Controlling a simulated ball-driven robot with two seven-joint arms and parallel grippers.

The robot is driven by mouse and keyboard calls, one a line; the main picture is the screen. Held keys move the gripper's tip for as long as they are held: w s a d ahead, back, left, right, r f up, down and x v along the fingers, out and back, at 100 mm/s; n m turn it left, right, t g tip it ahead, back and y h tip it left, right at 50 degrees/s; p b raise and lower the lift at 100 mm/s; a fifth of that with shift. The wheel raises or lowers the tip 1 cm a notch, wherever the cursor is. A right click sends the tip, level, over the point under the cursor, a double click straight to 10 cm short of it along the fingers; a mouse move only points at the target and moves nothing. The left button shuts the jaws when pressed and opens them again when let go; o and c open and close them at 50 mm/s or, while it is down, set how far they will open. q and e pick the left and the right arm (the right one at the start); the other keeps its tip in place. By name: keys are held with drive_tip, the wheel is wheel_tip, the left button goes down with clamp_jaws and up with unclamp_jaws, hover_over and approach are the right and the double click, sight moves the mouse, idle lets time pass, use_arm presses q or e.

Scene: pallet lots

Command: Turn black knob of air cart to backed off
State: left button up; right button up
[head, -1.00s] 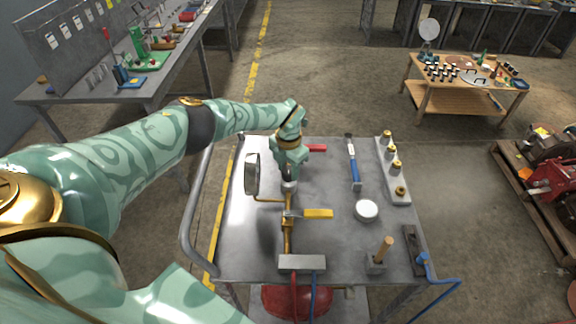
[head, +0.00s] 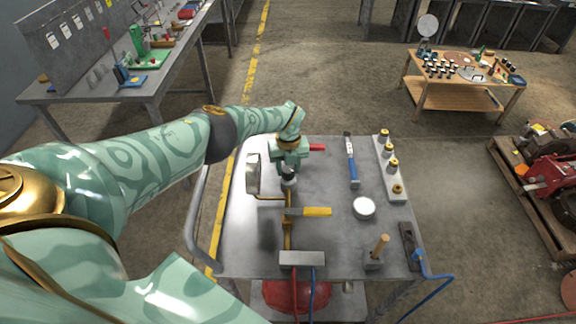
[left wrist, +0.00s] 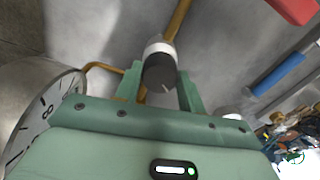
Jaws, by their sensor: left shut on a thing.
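The air cart (head: 330,240) stands in front of me with a grey metal top. Its black knob (left wrist: 160,74) has a white pointer line and sits above a white collar on a brass pipe. In the head view the knob (head: 289,174) shows just below my left gripper (head: 289,166). My left gripper is shut on the knob, with one green finger on each side in the left wrist view (left wrist: 160,85). A round dial gauge (head: 253,174) stands left of the knob; its face shows partly in the left wrist view (left wrist: 38,125). My right gripper is out of view.
A yellow lever (head: 317,211) sits on the brass pipe nearer me. A blue-handled tool (head: 352,165), a white disc (head: 364,207) and a row of brass fittings (head: 390,165) are to the right.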

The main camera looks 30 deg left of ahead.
sight(288, 168)
use_arm(q)
drive_tip(key=n, duration=0.3)
drive_tip(key=shift+w+r+n, duration=0.1)
drive_tip(key=shift+n, duration=0.2)
drive_tip(key=shift+n+p, duration=0.3)
drive_tip(key=shift+n, duration=1.2)
drive_tip(key=o, duration=1)
drive_tip(key=shift+c, duration=0.2)
wheel_tip(288, 168, up, 16)
drive_tip(key=p, duration=1.4)
